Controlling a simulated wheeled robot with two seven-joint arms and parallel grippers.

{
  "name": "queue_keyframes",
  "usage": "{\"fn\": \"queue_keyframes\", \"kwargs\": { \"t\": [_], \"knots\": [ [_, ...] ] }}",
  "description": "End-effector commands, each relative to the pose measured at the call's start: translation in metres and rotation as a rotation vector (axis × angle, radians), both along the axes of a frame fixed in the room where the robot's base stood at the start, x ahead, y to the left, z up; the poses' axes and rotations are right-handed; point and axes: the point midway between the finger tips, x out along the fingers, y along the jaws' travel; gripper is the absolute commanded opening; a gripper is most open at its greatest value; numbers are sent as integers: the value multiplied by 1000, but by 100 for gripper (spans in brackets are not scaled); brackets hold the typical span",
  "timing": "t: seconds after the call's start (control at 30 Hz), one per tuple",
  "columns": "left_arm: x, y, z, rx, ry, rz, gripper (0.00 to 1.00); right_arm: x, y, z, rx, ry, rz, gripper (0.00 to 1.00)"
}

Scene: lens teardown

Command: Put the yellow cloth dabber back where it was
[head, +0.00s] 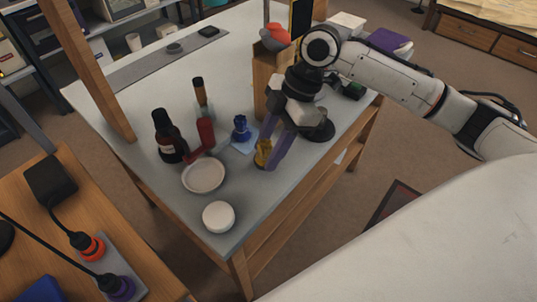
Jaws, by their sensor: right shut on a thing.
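The yellow cloth dabber (262,155) is at the tips of my right gripper (268,158), near the front right edge of the grey-white table (262,188). My right gripper has purple fingers, points down and is shut on the dabber. I cannot tell whether the dabber touches the tabletop. A blue dabber-like piece (240,127) stands to its left, by a light blue pad (245,145). My left gripper is not in view.
A dark bottle (165,138), a red piece (206,133), a white dish (203,175) and a white round jar (218,217) stand to the left. A wooden block (265,82) rises behind the gripper. Bare tabletop lies between the jar and dabber.

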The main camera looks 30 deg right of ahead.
Motion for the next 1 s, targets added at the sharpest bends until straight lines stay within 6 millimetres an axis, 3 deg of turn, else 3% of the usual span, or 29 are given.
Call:
{"fn": "queue_keyframes", "kwargs": {
  "t": [0.13,0.47,0.5,0.57,0.87,1.0],
  "knots": [
    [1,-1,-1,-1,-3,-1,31,-1,0,-22,0,3,0,18],
    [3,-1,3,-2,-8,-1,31,0,0,-24,-1,1,-1,18],
    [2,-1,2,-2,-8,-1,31,0,0,-24,-1,1,0,45],
    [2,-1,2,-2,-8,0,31,0,0,-24,0,1,0,56],
    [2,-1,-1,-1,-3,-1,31,0,0,-23,0,1,0,57],
    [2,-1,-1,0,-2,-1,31,0,-3,-13,0,-1,0,57]
  ]
}}
